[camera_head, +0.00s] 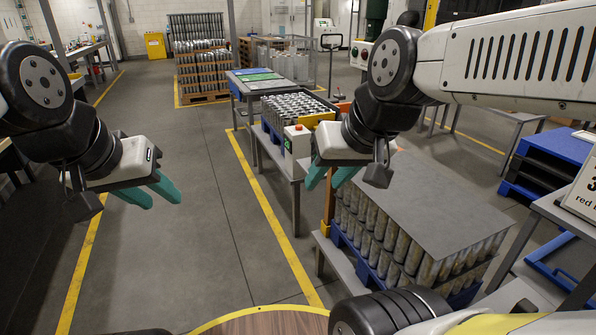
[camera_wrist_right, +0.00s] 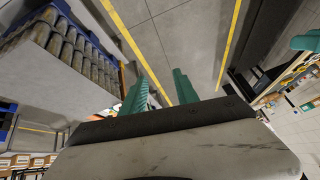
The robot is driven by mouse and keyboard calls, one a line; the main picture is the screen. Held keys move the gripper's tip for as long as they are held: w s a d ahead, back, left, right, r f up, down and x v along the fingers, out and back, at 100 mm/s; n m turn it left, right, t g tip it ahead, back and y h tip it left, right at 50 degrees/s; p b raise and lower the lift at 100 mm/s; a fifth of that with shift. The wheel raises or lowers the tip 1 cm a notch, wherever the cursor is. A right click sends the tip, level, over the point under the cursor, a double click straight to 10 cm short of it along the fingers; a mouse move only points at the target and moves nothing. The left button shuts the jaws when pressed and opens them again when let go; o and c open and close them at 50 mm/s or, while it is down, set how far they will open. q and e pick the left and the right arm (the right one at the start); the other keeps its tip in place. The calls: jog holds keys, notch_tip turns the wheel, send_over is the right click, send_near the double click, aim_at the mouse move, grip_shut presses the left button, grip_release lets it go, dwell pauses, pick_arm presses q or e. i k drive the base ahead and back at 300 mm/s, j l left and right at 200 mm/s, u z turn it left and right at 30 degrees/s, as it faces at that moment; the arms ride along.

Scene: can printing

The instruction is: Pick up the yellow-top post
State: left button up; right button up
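I cannot clearly make out a yellow-top post in either view. The nearest likely match is a yellow panel (camera_head: 314,121) beside a white control box with a red button (camera_head: 297,141), at the front end of a can-loaded table in the head view. My right gripper (camera_head: 321,187) hangs in front of and below that box, apart from it. Its teal fingers are spread and empty, as the right wrist view (camera_wrist_right: 159,88) also shows. My left gripper (camera_head: 163,202) is over bare floor at the left, its fingers apart and empty.
A pallet of cans under a grey sheet (camera_head: 428,199) stands right of and below my right gripper. Rows of cans (camera_head: 295,108) fill the table behind. A blue pallet stack (camera_head: 545,165) stands at the right. The grey floor (camera_head: 215,220) between the yellow lines is clear.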

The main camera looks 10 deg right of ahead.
aim_at(329, 210)
jog(key=i, duration=0.5)
jog(key=i+l+u, duration=0.1)
jog(key=i, duration=0.35)
jog(key=i+l, duration=0.2)
jog(key=l, duration=0.15)
jog(key=i+l, duration=0.2)
jog(key=l, duration=0.2)
